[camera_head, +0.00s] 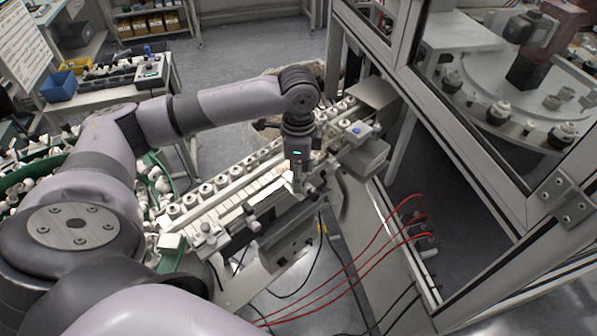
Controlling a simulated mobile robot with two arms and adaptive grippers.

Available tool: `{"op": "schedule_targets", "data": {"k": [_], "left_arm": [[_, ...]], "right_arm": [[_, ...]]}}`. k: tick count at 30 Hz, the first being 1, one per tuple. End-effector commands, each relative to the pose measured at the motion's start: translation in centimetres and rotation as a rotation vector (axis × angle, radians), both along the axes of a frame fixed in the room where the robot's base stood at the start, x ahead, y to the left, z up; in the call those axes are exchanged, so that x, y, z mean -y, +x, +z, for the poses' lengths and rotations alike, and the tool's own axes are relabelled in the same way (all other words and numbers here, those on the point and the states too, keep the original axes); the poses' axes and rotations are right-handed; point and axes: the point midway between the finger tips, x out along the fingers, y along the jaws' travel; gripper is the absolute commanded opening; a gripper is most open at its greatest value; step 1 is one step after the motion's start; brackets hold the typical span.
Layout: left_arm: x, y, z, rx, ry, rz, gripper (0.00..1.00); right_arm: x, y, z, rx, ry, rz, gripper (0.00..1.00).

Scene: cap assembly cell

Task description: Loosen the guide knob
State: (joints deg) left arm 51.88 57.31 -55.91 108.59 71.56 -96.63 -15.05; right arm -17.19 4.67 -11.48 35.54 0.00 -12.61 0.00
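My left gripper (298,184) points straight down over the near side of the conveyor (240,186), close to its guide rail. Its fingers are small and partly merge with the rail parts behind them, so I cannot tell whether they are open or shut or touch anything. A knob-like fitting (208,229) stands at the rail's near left end. Any guide knob right under the gripper is hidden or too small to make out. My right gripper is not in view.
White caps (206,189) line the conveyor. A green-rimmed bin of white parts (160,185) stands left. A framed glass enclosure with a round table (500,95) stands right. Red hoses (375,250) and black cables hang in front. A bench with a blue bin (58,87) is behind.

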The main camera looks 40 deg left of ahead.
Motion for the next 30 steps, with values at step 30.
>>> {"op": "schedule_targets", "data": {"k": [30], "left_arm": [[0.0,0.1,11.1,0.001,0.0,0.0,0.47]], "right_arm": [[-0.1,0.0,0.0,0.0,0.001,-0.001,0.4]]}}
